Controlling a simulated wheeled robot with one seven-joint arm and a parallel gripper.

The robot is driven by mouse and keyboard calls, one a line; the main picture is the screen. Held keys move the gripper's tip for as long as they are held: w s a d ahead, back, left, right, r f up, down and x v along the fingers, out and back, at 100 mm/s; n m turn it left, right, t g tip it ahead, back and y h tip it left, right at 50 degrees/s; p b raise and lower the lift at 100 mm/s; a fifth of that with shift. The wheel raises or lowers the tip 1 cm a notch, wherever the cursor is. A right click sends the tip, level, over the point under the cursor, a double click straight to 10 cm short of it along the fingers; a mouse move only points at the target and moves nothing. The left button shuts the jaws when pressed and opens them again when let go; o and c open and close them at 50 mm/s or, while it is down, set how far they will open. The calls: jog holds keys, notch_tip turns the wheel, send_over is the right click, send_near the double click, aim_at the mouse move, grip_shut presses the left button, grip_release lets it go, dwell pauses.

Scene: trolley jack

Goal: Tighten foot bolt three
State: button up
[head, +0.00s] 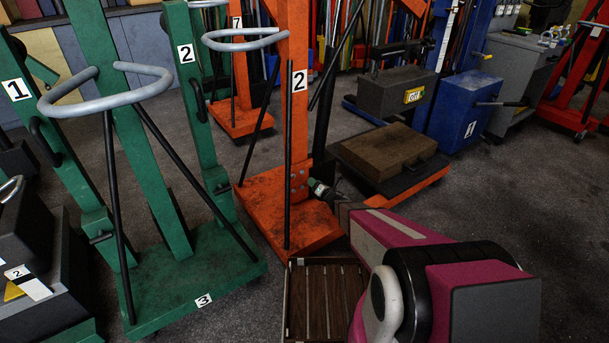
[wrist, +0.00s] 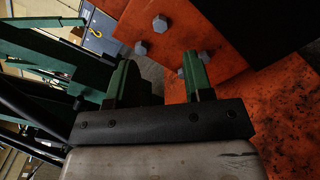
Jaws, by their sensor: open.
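The orange trolley jack (head: 292,110) labelled 2 stands in the middle of the head view, on an orange base (head: 270,222). Its foot plate (wrist: 178,38) fills much of the wrist view. It carries several grey hex bolts: an upper one (wrist: 159,23), a left one (wrist: 140,48), a right one (wrist: 204,57) and a lower one (wrist: 180,73) partly hidden by a finger. I cannot tell which is number three. My gripper (wrist: 156,68) is open, its two green fingers pointing at the bolts with nothing between them. In the head view my gripper (head: 322,190) is beside the jack's foot.
A green trolley (head: 185,262) labelled 3 stands left of the orange jack. A brown slatted crate (head: 322,300) sits in front of it. A flat trolley with a brown case (head: 385,158) and a blue cabinet (head: 458,110) stand behind right.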

aim_at(303, 172)
jog(key=x, duration=0.9)
grip_shut()
